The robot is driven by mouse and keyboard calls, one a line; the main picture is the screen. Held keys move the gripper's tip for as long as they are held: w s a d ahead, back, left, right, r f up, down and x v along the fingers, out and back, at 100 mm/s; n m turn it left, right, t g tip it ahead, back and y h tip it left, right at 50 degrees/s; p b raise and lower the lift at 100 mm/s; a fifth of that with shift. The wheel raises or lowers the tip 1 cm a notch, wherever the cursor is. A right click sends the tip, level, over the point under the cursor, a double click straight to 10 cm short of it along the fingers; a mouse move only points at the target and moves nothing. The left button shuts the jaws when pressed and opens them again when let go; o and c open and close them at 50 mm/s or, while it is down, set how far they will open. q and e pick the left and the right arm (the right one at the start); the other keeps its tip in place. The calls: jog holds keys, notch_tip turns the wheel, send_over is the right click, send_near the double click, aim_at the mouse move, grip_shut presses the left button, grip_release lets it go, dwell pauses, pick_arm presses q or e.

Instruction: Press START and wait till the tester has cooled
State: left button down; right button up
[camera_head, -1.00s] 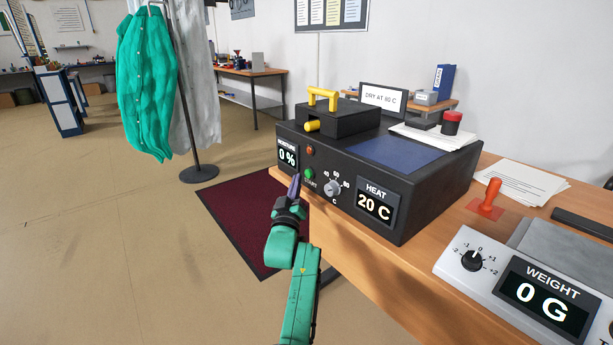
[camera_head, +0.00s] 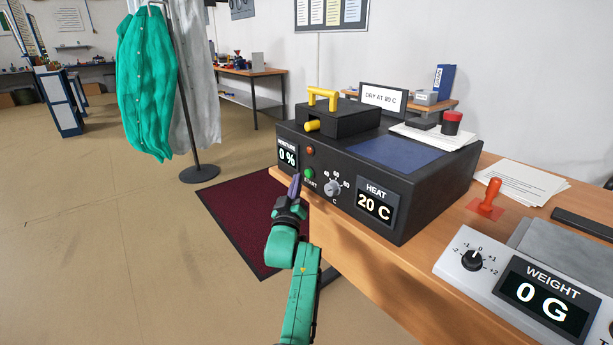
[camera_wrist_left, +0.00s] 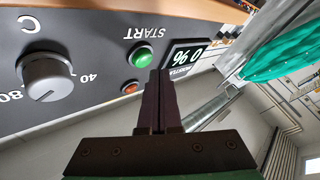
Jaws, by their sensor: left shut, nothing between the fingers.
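The black tester (camera_head: 415,190) stands on the wooden bench. Its HEAT display (camera_head: 376,205) reads 20 C and its MOISTURE display (camera_head: 287,157) reads 0 %. The green START button (camera_head: 308,174) is on the front panel, below a small orange lamp (camera_head: 309,150) and left of the heat knob (camera_head: 332,188). My left gripper (camera_head: 295,184) is shut and empty, its tips in front of the panel near START. In the left wrist view the START button (camera_wrist_left: 141,57) lies just beyond the fingertips (camera_wrist_left: 160,75); I cannot tell whether they touch it. My right gripper is not in view.
A lidded block with a yellow handle (camera_head: 322,94) and papers (camera_head: 436,135) sit on the tester. A scale (camera_head: 470,259), a red-handled stamp (camera_head: 490,195) and paper sheets (camera_head: 525,185) are on the bench at right. A coat stand with a green coat (camera_head: 146,85) stands left, over open floor.

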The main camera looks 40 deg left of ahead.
pick_arm(q)
jog(key=shift+w+d, duration=0.15)
jog(key=shift+w, duration=0.3)
jog(key=shift+w+d+b, duration=0.1)
jog(key=shift+w+b, duration=0.3)
dwell(0.5)
jog(key=shift+s+a+p, duration=0.25)
jog(key=shift+s+p, duration=0.65)
